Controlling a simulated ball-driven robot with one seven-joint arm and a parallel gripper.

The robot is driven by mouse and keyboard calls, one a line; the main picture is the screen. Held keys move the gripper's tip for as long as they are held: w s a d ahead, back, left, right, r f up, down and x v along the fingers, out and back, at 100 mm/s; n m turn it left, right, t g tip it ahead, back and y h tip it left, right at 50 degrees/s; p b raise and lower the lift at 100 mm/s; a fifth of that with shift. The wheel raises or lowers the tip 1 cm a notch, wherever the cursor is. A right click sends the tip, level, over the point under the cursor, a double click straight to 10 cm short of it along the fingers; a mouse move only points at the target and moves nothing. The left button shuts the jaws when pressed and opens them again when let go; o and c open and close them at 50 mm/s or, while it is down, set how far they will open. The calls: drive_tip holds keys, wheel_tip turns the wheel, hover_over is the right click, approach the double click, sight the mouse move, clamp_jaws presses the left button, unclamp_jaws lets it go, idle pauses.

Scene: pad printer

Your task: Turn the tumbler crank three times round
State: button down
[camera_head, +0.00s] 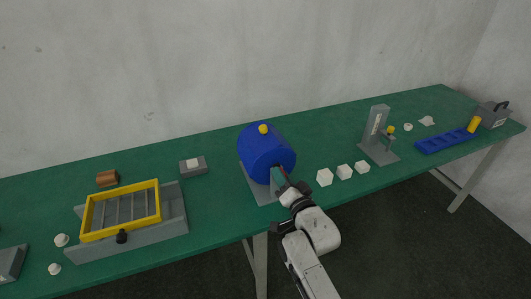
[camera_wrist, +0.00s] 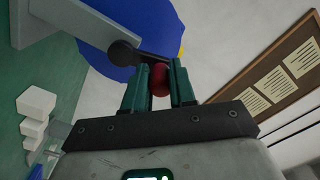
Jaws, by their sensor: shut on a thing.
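The blue tumbler drum (camera_head: 262,158) stands on a grey base (camera_head: 262,192) near the table's front edge, with a yellow cap (camera_head: 263,129) on top. In the wrist view, the drum (camera_wrist: 95,62) fills the upper left behind a grey support (camera_wrist: 85,24). The dark crank arm (camera_wrist: 146,56) runs from a round black hub (camera_wrist: 123,52) to a red knob (camera_wrist: 160,80). My gripper (camera_wrist: 160,76) has its two green fingers shut around the red knob. In the head view my gripper (camera_head: 283,187) is in front of the drum and hides most of the crank.
White blocks (camera_head: 344,172) stand right of the drum, close to my arm. A grey stand (camera_head: 377,135) and a blue tray (camera_head: 445,141) are farther right. A yellow-framed sieve (camera_head: 121,184) and a small grey block (camera_head: 184,169) are to the left.

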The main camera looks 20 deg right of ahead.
drive_tip(key=d, duration=0.1)
drive_tip(key=d+f, duration=0.1)
drive_tip(key=d, duration=0.1)
drive_tip(key=shift+s+f, duration=0.1)
drive_tip(key=shift+f, duration=0.15)
drive_tip(key=a+p, duration=0.1)
drive_tip(key=p, duration=0.1)
drive_tip(key=a+r+p, duration=0.1)
drive_tip(key=shift+a+p, duration=0.35)
drive_tip(key=shift+a+f, duration=0.15)
drive_tip(key=shift+a, duration=0.1)
drive_tip(key=shift+d, duration=0.15)
